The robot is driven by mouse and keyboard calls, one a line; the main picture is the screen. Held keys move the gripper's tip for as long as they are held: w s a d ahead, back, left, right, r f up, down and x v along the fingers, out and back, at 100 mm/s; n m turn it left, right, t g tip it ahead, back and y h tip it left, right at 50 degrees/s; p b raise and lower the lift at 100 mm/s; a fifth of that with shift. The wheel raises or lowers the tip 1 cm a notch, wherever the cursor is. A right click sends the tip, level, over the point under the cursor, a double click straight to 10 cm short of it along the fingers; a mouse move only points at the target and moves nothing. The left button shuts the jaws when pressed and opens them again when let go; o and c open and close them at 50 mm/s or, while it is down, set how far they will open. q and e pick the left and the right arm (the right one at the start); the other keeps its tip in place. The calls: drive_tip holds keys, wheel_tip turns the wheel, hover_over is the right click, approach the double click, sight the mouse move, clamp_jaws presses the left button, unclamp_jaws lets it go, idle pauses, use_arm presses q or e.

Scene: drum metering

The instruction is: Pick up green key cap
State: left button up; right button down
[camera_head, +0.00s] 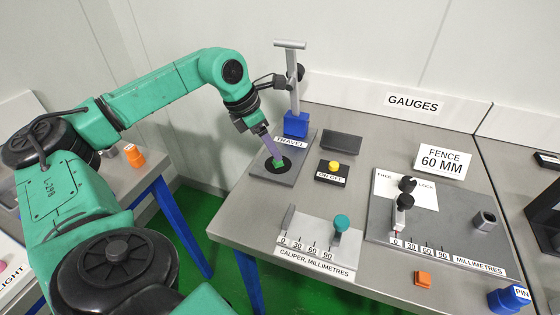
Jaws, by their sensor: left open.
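The green key cap (278,164) is a small bright green piece on the black round pad of the grey gauge plate (287,180) marked TRAVEL. My left gripper (271,151) reaches down from the upper left, with its fingertips at the cap and partly covering it. The jaws are open. From this angle I cannot tell whether the fingers touch the cap. My right gripper is not in view.
A yellow button box (333,172), a caliper with a teal knob (341,223), a fence gauge (430,215) and an orange block (422,279) share the table. The table's front left is clear.

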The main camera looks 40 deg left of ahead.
sight(274, 161)
use_arm(q)
drive_tip(key=x, duration=0.4)
drive_tip(key=shift+s+a+f+p, duration=0.15)
drive_tip(key=shift+s+a+p, duration=0.1)
drive_tip(key=shift+p, duration=0.1)
drive_tip(key=shift+w+f, duration=0.15)
drive_tip(key=shift+f, duration=0.1)
drive_tip(key=shift+d, duration=0.1)
clamp_jaws()
